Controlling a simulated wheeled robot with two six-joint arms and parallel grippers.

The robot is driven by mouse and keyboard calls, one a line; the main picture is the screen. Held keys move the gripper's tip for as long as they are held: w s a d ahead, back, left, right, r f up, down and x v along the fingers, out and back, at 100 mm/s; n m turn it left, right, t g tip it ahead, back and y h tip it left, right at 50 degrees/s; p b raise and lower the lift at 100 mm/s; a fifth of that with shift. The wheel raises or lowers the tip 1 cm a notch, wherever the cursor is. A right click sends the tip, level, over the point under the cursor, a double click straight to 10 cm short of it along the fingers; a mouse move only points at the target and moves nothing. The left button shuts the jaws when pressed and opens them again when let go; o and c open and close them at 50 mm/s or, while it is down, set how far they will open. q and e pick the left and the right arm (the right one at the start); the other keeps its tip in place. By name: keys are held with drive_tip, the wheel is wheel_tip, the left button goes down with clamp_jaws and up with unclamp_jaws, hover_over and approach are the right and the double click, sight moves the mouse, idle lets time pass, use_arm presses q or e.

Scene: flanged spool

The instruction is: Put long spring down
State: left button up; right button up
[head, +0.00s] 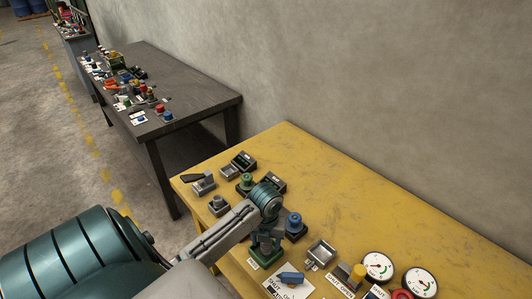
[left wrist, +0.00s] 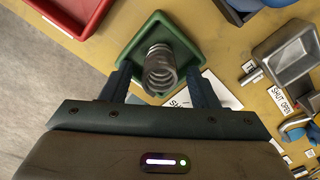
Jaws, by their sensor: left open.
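The long spring (left wrist: 160,66) is a grey metal coil that stands in a small green square tray (left wrist: 128,62), its near end toward the wrist camera. My left gripper (left wrist: 160,82) is open, with one dark finger on each side of the spring and a gap visible at each side. In the head view my left gripper (head: 267,232) points down over the green tray (head: 265,257) on the yellow table, and the spring cannot be made out there. My right gripper is not in view.
The yellow table (head: 350,205) holds a grey metal tray (head: 320,252), a blue-topped part (head: 294,223) and dial gauges (head: 378,266) near my arm. A red tray (left wrist: 75,14) lies at the upper left in the wrist view. The table's back is clear.

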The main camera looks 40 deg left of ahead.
use_arm(q)
wheel_tip(320, 180, up, 3)
drive_tip(key=shift+w+a+r+b, duration=0.1)
drive_tip(key=shift+r+b, duration=0.05)
drive_tip(key=shift+b, duration=0.3)
wheel_tip(320, 180, up, 3)
drive_tip(key=shift+f+p, duration=0.1)
drive_tip(key=shift+p, duration=0.45)
drive_tip(key=shift+r+p, duration=2.8)
drive_tip(key=shift+r, duration=0.05)
